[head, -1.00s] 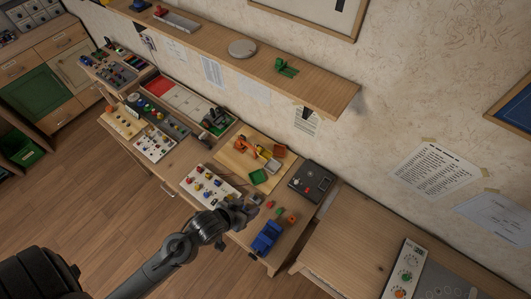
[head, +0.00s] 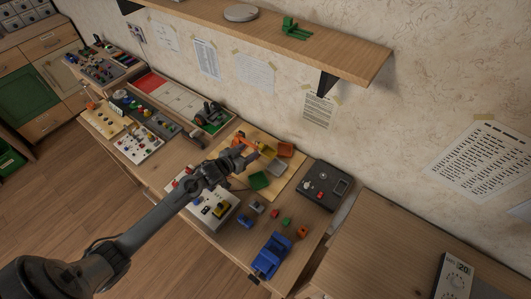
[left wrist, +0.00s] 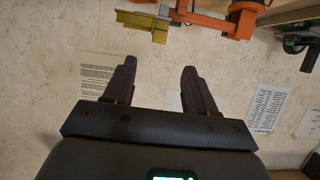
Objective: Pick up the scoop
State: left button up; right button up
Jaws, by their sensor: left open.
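The scoop looks like the small yellow piece (head: 266,151) by the orange toy arm (head: 242,140) on the light wooden board. In the left wrist view a yellow scoop-like piece (left wrist: 142,22) shows at the top, beside orange parts (left wrist: 205,20). My left gripper (head: 236,160) is over the board's left side, left of the yellow piece. In the left wrist view its two fingers (left wrist: 158,68) are apart with nothing between them, and apart from the yellow piece. The gripper hides part of the board. My right gripper is not in view.
A blue toy truck (head: 271,255) and small blocks lie in front. A white button panel (head: 212,208) is under my left arm. A shelf (head: 330,50) overhangs behind.

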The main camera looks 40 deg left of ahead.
aim_at(262, 144)
pick_arm(q)
jog(key=shift+d+f+b+x, duration=0.1)
jog(key=shift+b+x, duration=0.25)
jog(key=shift+x, duration=1.75)
jog(key=shift+d+f+b+x, duration=0.1)
jog(key=shift+b+x, duration=0.25)
jog(key=shift+x, duration=1.8)
jog(key=shift+s, duration=0.15)
grip_shut()
